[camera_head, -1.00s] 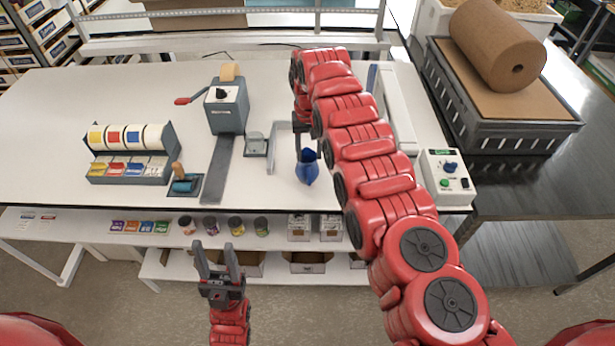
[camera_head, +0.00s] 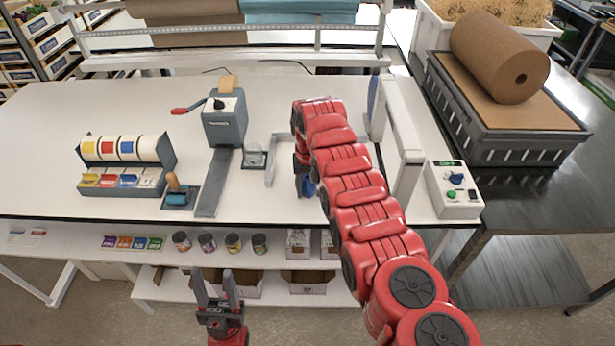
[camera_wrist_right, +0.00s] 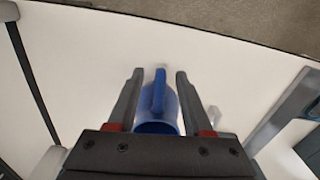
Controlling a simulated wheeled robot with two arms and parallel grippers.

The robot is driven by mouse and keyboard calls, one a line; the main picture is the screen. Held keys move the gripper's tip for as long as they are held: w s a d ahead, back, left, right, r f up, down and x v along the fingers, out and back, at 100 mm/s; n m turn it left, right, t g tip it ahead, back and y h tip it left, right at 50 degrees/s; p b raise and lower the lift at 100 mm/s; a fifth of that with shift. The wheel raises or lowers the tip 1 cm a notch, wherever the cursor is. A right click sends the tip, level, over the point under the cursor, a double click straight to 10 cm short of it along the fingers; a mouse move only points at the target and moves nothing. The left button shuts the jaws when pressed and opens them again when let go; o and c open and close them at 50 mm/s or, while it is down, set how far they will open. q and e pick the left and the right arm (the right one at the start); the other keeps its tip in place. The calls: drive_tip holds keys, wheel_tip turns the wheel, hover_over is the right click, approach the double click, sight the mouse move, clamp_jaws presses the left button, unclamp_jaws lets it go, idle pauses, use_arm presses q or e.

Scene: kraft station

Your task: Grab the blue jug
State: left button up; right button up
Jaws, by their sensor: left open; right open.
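The blue jug (camera_head: 307,187) stands on the white table near its front edge, mostly hidden behind my right arm in the head view. In the right wrist view the jug (camera_wrist_right: 158,108) is between the fingers, with its handle between the fingertips. My right gripper (camera_wrist_right: 157,80) is open around it, with a gap on each side of the handle. In the head view my right gripper's fingers are hidden by the arm. My left gripper (camera_head: 216,285) is open and empty in front of the table, below its top.
A metal bracket (camera_head: 278,150) stands close by. A control box (camera_head: 453,190) and a white post (camera_head: 405,150) are to the right.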

wheel_tip(320, 180, down, 3)
drive_tip(key=shift+r+b, duration=0.1)
drive_tip(key=shift+b, duration=1.05)
drive_tip(key=shift+c, duration=0.3)
drive_tip(key=shift+r, duration=0.1)
clamp_jaws()
